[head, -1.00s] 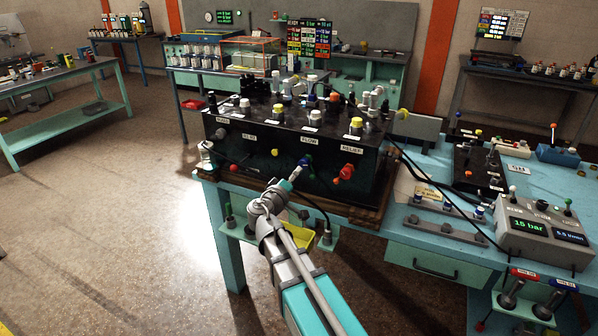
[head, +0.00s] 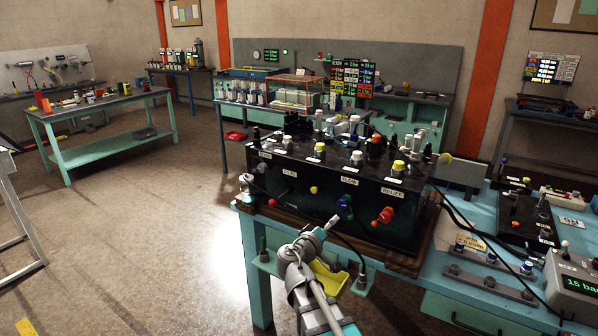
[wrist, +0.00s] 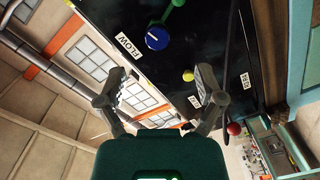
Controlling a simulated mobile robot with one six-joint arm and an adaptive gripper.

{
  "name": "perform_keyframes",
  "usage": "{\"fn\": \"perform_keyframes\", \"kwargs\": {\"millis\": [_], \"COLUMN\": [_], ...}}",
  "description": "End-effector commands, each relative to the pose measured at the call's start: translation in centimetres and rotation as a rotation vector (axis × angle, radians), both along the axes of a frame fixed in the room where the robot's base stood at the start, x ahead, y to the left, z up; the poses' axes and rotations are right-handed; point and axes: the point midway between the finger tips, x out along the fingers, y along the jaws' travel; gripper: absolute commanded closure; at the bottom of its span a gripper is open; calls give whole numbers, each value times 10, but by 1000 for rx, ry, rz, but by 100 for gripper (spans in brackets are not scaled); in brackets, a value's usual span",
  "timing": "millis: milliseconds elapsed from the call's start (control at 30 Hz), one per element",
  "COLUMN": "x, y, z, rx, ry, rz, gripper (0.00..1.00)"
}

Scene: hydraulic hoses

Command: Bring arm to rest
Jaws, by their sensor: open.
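My gripper (head: 328,226) is in front of the black hydraulic block (head: 290,192), low and short of its front face. In the wrist view my gripper (wrist: 160,78) is open, its two fingers spread with nothing between them. The blue knob under the FLOW label (head: 345,207) is just beyond the fingertips in the head view. In the wrist view the blue knob (wrist: 157,38) lies ahead of the fingers, apart from them. My arm reaches up from the bottom edge of the head view.
A red knob (head: 383,216) sits under the RELIEF label. A black hose (head: 352,246) hangs along the block's front. A yellow tray (head: 328,279) is below the bench edge. A grey display unit (head: 578,284) stands at right. Open floor lies to the left.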

Motion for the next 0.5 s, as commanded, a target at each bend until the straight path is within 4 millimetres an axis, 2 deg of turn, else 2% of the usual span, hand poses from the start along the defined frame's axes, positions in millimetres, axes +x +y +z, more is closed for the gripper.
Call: {"fn": "perform_keyframes", "kwargs": {"millis": [167, 300, 500], "x": [-14, -31, -61], "y": [-25, -48, -72], "z": [-21, -46, -86], "rx": [92, 203, 380], "ry": [69, 158, 312], "rz": [-78, -158, -264], "gripper": [13, 13, 13]}}
